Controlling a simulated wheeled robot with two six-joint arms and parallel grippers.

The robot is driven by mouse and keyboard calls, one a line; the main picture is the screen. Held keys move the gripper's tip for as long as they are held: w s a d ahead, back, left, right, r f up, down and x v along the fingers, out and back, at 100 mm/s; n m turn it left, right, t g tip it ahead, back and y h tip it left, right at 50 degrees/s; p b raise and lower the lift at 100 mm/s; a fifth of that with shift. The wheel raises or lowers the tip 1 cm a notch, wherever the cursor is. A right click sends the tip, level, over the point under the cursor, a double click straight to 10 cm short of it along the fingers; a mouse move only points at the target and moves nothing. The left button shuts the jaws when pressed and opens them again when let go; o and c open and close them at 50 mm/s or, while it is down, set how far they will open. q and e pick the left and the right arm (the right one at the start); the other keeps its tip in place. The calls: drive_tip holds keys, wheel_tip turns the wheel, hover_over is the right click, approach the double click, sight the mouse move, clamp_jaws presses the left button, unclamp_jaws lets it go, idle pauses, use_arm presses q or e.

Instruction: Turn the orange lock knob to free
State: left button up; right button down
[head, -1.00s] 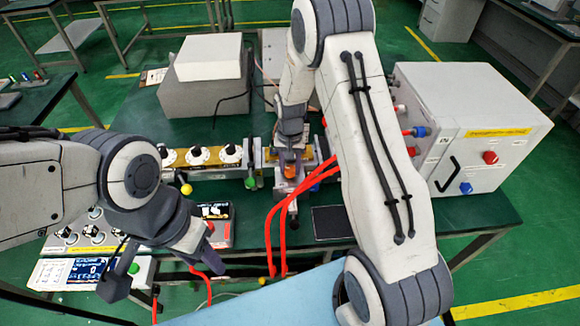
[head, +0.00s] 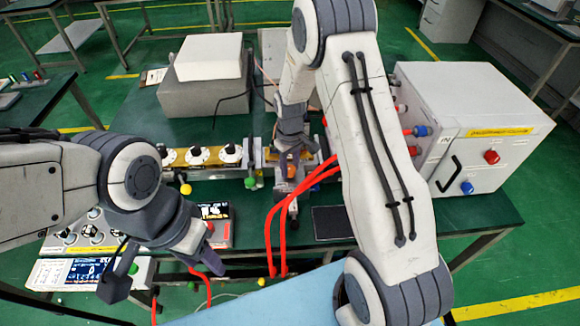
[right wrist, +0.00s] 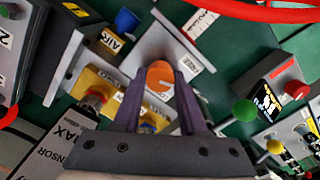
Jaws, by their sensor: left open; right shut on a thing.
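The orange lock knob (right wrist: 160,76) sits on a grey plate at the middle of the bench in the head view, where only a small part of it (head: 291,172) shows. My right gripper (right wrist: 160,95) is shut on the knob, with one purple finger on each side of it in the right wrist view. In the head view the right gripper (head: 292,155) reaches down over the knob and partly hides it. My left gripper (head: 163,272) is open and empty at the lower left, above the instrument boxes and away from the knob.
Red hoses (head: 283,208) run close to the right of the knob. A white cabinet (head: 480,130) with red and blue knobs stands to the right. A grey box (head: 205,95) stands behind.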

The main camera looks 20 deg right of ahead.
sight(290, 168)
drive_tip(key=shift+n, duration=0.8)
drive_tip(key=shift+c, duration=2.3)
unclamp_jaws()
wheel_tip(290, 168, up, 11)
drive_tip(key=b, duration=0.1)
drive_tip(key=shift+f+b, duration=0.2)
drive_tip(key=shift+b, duration=0.2)
